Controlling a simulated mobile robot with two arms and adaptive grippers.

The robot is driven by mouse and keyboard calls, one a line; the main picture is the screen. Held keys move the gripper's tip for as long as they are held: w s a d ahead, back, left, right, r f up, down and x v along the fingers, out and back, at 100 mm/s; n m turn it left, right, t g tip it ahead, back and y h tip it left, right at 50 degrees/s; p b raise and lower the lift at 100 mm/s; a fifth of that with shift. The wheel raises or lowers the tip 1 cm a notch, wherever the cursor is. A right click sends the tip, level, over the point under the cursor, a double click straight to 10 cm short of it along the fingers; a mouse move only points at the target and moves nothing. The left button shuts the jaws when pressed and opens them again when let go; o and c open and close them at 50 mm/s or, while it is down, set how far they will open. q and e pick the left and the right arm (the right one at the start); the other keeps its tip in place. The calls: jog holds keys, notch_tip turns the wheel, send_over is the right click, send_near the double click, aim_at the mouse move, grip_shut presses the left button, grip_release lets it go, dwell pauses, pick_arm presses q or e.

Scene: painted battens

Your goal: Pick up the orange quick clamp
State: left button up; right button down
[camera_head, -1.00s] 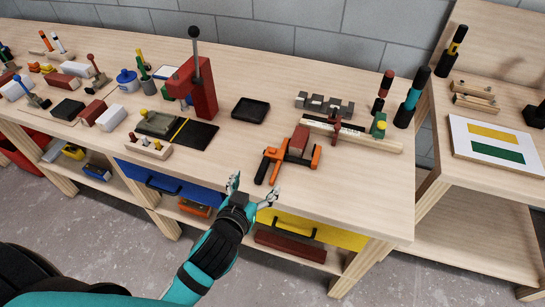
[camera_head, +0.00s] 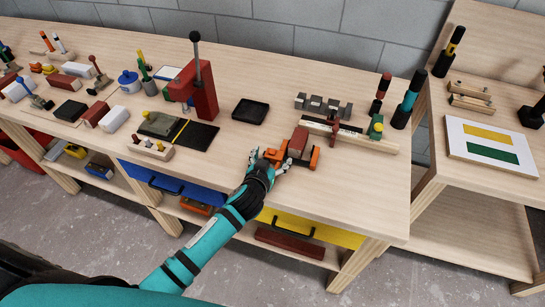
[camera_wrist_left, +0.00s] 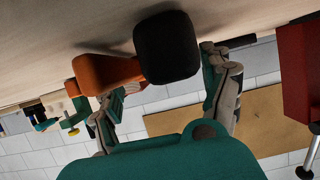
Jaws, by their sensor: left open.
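The orange quick clamp (camera_head: 314,158) lies on the workbench near its front edge, with a reddish-brown block (camera_head: 299,142) between its orange jaws. My left gripper (camera_head: 271,159) is open at the clamp's left, handle end, and its hand hides the handle in the head view. In the left wrist view the clamp's black handle (camera_wrist_left: 168,47) is between the spread fingers of the left gripper (camera_wrist_left: 164,75), and an orange part of the clamp (camera_wrist_left: 103,74) is beside the left finger. I cannot tell whether a finger touches it. My right gripper is not in view.
A black tray (camera_head: 250,111) and a red press (camera_head: 202,92) stand to the left. The bench top right of the clamp is clear.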

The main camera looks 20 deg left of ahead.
pick_arm(q)
jog(key=shift+w+f, duration=0.2)
jog(key=shift+w, duration=0.2)
jog(key=shift+s, duration=0.1)
jog(key=shift+c, duration=0.3)
jog(key=c, duration=1.3)
jog(key=shift+r, duration=0.1)
jog(key=shift+c, duration=0.6)
jog(key=shift+r, duration=0.1)
